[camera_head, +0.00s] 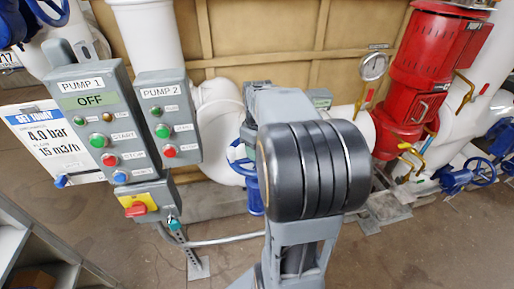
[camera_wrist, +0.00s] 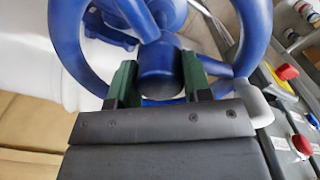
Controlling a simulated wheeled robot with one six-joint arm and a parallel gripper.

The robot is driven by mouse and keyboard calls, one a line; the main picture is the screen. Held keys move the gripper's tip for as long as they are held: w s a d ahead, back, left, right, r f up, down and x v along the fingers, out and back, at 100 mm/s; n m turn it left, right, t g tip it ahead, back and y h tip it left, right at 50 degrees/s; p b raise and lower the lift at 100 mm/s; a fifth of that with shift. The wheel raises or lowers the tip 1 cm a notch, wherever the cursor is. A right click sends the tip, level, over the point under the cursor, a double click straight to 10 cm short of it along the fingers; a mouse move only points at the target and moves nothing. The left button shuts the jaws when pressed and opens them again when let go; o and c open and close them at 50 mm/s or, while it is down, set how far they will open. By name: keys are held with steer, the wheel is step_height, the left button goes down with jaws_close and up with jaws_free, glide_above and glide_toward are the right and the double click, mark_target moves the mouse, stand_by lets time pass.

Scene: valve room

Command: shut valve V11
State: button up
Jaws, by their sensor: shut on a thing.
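A blue handwheel (camera_wrist: 68,45) fills the upper part of the wrist view, with a round hub (camera_wrist: 158,68) and a pale knob (camera_wrist: 258,110) at its right. My gripper (camera_wrist: 158,78) has its two dark green fingers on either side of the hub and is shut on the wheel; the exact contact is partly hidden. No V11 tag is readable. In the head view my arm hides the gripper, and a blue valve part (camera_head: 255,192) shows beside the arm on the white piping.
A grey panel with PUMP 1 (camera_head: 82,85), reading OFF, and PUMP 2 (camera_head: 165,90) stands at the left, beside a white notice (camera_head: 50,140). A red pump (camera_head: 425,70), a gauge (camera_head: 373,66) and another blue handwheel (camera_head: 480,172) are at the right. Bare floor (camera_head: 420,250) shows at lower right.

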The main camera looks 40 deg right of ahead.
steer(key=m, duration=0.4)
steer(key=shift+s+f+m, duration=0.15)
steer(key=shift+f+m, duration=0.1)
steer(key=shift+m, duration=0.05)
steer(key=m+p, duration=0.1)
steer(key=m, duration=1.3)
steer(key=shift+p, duration=0.4)
steer(key=o, duration=1)
steer(key=shift+s, duration=0.15)
steer(key=shift+r, duration=0.1)
